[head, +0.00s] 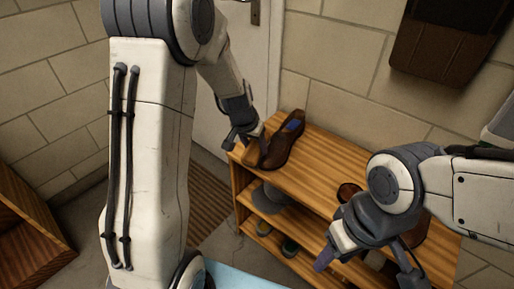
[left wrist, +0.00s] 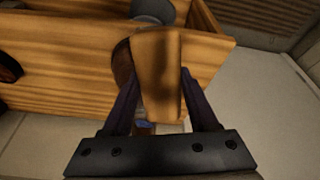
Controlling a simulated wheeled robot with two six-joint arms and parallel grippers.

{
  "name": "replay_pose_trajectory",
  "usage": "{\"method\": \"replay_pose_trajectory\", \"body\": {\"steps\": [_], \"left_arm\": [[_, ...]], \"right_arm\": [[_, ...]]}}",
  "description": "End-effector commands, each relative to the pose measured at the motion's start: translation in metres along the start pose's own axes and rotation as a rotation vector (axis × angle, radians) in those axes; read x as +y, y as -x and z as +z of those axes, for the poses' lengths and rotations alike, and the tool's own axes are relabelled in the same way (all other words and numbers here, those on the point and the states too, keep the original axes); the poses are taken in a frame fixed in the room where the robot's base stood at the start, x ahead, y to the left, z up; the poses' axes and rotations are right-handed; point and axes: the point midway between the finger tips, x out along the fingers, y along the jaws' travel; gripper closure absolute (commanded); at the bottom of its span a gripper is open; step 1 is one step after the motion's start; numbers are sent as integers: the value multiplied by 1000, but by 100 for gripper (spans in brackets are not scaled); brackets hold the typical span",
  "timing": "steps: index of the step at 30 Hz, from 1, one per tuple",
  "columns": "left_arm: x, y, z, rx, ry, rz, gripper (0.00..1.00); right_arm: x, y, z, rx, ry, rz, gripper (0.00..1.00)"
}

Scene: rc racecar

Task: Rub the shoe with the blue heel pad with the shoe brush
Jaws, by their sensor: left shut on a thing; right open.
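A brown shoe (head: 279,152) with a blue heel pad (head: 292,125) sits on the left part of the wooden rack's top board. My left gripper (head: 246,139) is shut on the wooden shoe brush (head: 252,157), just left of this shoe. In the left wrist view the brush (left wrist: 158,75) stands between the fingers, with part of the brown shoe (left wrist: 122,66) and a bit of blue (left wrist: 143,128) behind it. I cannot tell whether brush and shoe touch. My right gripper (head: 367,256) is open and empty in front of the rack.
The wooden rack (head: 325,160) has lower shelves with a grey item (head: 270,197) and shoes (head: 290,247). Another brown shoe (head: 348,191) on top is mostly hidden by my right arm. A doormat (head: 209,203) lies left of the rack; a dark bag (head: 440,45) hangs on the wall.

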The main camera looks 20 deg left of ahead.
Motion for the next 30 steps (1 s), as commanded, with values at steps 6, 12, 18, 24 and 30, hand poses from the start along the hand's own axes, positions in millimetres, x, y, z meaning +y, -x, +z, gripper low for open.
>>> {"method": "replay_pose_trajectory", "body": {"steps": [6,12,18,24,30], "left_arm": [[1,9,-2,2,0,0,100],[1,30,-3,2,0,0,100],[1,50,-4,2,0,0,100],[1,62,-3,1,0,0,100],[1,61,-2,1,0,1,100]], "right_arm": [[0,6,0,0,0,0,50],[-2,21,-1,0,0,0,50],[-2,34,-2,0,0,0,50],[-3,42,-2,0,0,0,50],[-3,40,-2,0,0,0,50]]}}
